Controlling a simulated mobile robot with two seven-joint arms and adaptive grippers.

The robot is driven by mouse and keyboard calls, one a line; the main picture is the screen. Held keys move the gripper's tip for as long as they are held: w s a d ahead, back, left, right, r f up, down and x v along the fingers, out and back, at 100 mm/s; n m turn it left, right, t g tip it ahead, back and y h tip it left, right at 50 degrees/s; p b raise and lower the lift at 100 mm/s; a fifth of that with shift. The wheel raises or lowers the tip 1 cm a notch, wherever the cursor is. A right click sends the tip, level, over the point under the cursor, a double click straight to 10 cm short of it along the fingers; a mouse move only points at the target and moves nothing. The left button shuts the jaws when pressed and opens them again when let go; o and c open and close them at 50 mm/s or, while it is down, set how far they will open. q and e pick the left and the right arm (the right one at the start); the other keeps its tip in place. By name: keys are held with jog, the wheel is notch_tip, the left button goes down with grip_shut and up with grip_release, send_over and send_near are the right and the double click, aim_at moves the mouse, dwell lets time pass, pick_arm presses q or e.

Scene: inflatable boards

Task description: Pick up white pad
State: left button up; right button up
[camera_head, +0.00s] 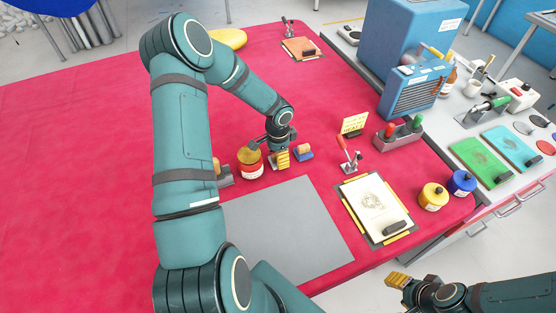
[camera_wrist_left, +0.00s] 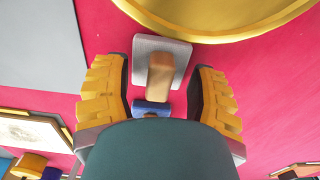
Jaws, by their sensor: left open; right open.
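The white pad (camera_wrist_left: 178,46) is a small pale square with a tan wooden handle, lying on the red tabletop in the left wrist view. My left gripper (camera_wrist_left: 160,78) is open above it, one yellow finger on each side of the handle, apart from it. A blue pad (camera_wrist_left: 150,108) shows just beyond the handle. In the head view my left gripper (camera_head: 279,159) hangs low over the table and mostly hides the white pad; the blue pad (camera_head: 304,155) sits right of it. My right gripper (camera_head: 408,284) is open and empty beyond the table's front edge.
A red-and-yellow can (camera_head: 250,167) stands close left of the left gripper. A grey mat (camera_head: 290,225) lies in front. The table's left side is clear.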

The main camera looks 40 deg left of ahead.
pick_arm(q)
jog(key=shift+f, duration=0.25)
grip_shut()
jog(key=shift+r, duration=0.15)
notch_tip(320, 180, up, 10)
jog(key=shift+f+p, duration=0.1)
jog(key=shift+p, duration=0.55)
